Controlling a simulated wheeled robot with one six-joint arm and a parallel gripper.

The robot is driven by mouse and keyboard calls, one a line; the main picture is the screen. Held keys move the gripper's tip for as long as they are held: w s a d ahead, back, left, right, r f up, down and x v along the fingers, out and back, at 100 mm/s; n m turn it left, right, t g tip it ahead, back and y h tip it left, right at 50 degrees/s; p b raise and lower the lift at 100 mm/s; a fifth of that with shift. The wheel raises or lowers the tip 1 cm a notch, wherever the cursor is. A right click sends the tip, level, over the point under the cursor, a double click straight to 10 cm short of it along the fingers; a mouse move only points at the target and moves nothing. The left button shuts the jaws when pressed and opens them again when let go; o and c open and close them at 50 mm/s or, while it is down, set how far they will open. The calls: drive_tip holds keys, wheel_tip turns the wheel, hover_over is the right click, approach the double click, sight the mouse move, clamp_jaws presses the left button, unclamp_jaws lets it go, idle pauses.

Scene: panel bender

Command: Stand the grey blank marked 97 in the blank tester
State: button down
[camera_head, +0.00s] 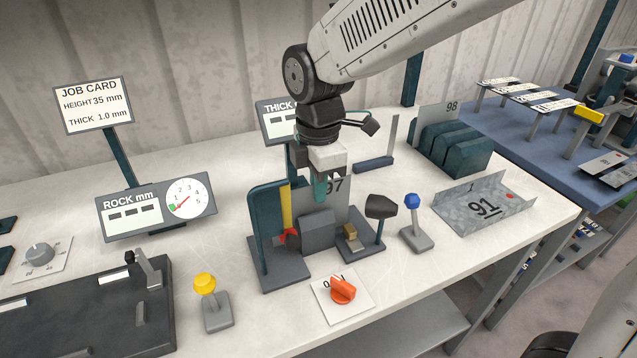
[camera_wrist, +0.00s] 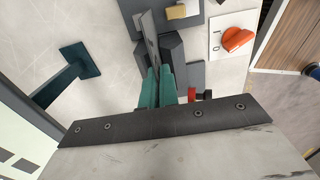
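The grey blank marked 97 (camera_head: 338,203) stands upright at the blank tester, its lower part hidden behind the tester's grey block (camera_head: 319,229). The tester has a dark base (camera_head: 277,276), a tall dark teal upright with a yellow strip, and a small brass block. My gripper (camera_head: 320,190) points down, its teal fingers closed on the blank's upper edge. In the wrist view the blank (camera_wrist: 149,32) shows as a thin edge running between the fingers (camera_wrist: 156,88), beside the grey blocks. I cannot tell whether its bottom edge touches the base.
An orange knob (camera_head: 343,290) is in front of the tester, a blue-topped lever (camera_head: 413,210) to its right and a yellow-topped lever (camera_head: 206,290) to its left. Bent part 91 (camera_head: 487,206) and a teal rack (camera_head: 455,148) with blank 98 (camera_head: 437,113) are at right.

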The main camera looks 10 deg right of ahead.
drive_tip(key=c, duration=1.6)
unclamp_jaws()
wheel_tip(320, 180, up, 8)
drive_tip(key=shift+f, duration=0.15)
